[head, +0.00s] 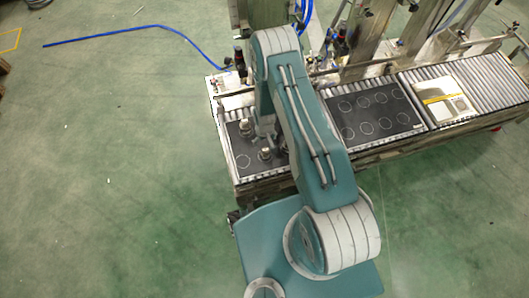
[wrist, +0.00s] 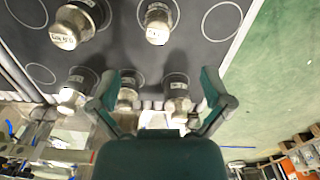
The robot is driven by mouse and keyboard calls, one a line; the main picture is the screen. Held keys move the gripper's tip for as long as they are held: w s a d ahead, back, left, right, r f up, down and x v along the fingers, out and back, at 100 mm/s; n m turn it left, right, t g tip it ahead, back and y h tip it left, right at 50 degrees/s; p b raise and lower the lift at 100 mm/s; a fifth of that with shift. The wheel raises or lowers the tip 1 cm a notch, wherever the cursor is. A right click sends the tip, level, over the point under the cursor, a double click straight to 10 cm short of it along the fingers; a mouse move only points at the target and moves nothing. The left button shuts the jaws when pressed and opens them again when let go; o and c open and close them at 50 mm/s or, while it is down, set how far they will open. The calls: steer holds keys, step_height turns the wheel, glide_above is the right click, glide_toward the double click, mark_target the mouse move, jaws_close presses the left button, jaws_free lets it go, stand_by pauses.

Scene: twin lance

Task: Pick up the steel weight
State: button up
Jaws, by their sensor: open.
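Several steel weights with labelled tops stand on a dark board (wrist: 112,55) marked with white circles. In the wrist view one weight (wrist: 75,27) is at upper left and another (wrist: 157,22) at top centre. A lower row has a weight (wrist: 76,88) left of my gripper, and two weights, one left of centre (wrist: 128,92) and one right of centre (wrist: 177,96), in the gap between the fingers. My gripper (wrist: 160,76) is open, with nothing clamped. In the head view a weight (head: 265,154) shows on the left board; my arm hides part of that board.
A second dark board (head: 376,110) with empty circles lies to the right on the roller bench. A yellow and white device (head: 446,101) sits farther right. Posts and hoses stand behind the bench. Green floor (head: 110,170) is open to the left.

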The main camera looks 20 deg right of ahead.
mark_target(265, 149)
step_height(265, 149, down, 11)
steer(key=shift+d, duration=0.15)
jaws_close()
stand_by(0.6)
